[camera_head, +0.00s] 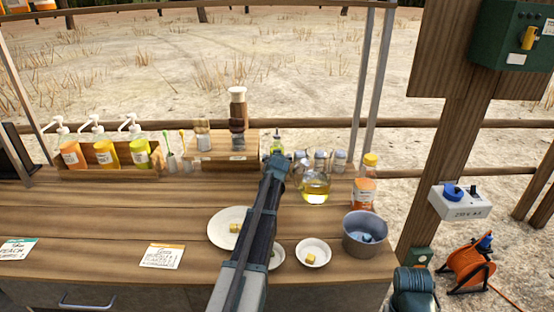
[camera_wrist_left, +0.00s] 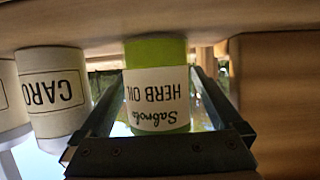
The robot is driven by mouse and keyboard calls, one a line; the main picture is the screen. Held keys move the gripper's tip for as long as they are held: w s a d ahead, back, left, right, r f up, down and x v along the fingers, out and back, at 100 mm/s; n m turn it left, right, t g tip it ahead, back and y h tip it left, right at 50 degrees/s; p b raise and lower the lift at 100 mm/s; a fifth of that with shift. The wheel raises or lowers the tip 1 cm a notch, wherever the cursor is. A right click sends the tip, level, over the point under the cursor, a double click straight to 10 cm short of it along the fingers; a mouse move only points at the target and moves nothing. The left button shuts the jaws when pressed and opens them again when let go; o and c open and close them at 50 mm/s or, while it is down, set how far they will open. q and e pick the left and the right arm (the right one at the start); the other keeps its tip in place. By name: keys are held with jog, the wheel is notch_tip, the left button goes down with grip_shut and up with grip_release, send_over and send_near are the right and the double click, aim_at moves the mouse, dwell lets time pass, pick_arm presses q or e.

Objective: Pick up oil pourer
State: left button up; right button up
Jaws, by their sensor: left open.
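The oil pourer (camera_head: 277,141) appears to be the small bottle with a green body and dark spout at the back of the counter. In the left wrist view, the open fingers (camera_wrist_left: 155,115) stand on either side of the bottle, with a gap visible at the right; contact at the left is unclear. My right gripper is not in view.
A glass jug of yellow oil (camera_head: 315,188) and shakers (camera_head: 340,160) stand close on the right. A wooden riser (camera_head: 215,148) is on the left. A plate (camera_head: 226,213), small bowl (camera_head: 322,254) and metal pot (camera_head: 365,233) are in front. A "Caro" labelled container (camera_wrist_left: 55,90) is beside the bottle.

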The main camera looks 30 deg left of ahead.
pick_arm(q)
grip_shut()
dwell(0.3)
